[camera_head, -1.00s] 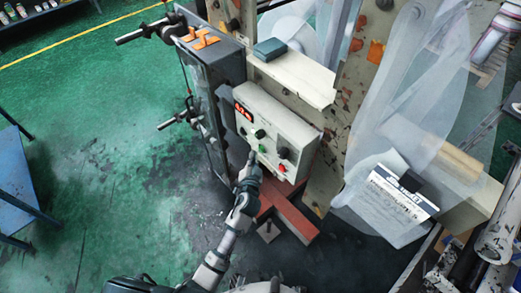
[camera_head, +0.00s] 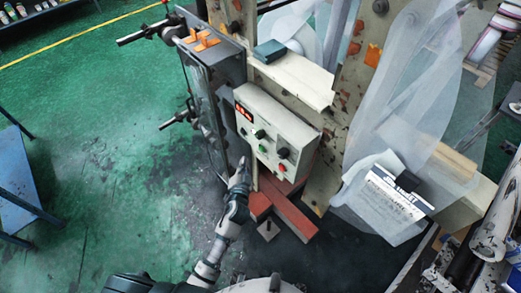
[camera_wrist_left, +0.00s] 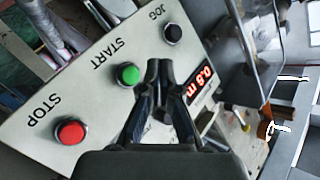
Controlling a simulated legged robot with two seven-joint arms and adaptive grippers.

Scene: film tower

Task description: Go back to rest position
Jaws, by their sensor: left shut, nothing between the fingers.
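My left gripper (camera_head: 243,166) is in front of the lower left of the control box (camera_head: 291,131) in the head view. It is shut and empty. In the left wrist view the gripper's fingertips (camera_wrist_left: 158,66) are together, just beside the green START button (camera_wrist_left: 128,75). Whether they touch the panel I cannot tell. The red STOP button (camera_wrist_left: 70,131), the black JOG button (camera_wrist_left: 173,32) and a lit red display (camera_wrist_left: 201,85) also show on the panel. My right gripper is not in view.
The control box is fixed to a beige machine frame (camera_head: 330,180) with a red foot (camera_head: 290,212). A grey cabinet (camera_head: 203,90) with protruding rods stands left of it. Plastic film (camera_head: 400,95) hangs at the right. A blue table (camera_head: 15,180) stands far left. Green floor between is clear.

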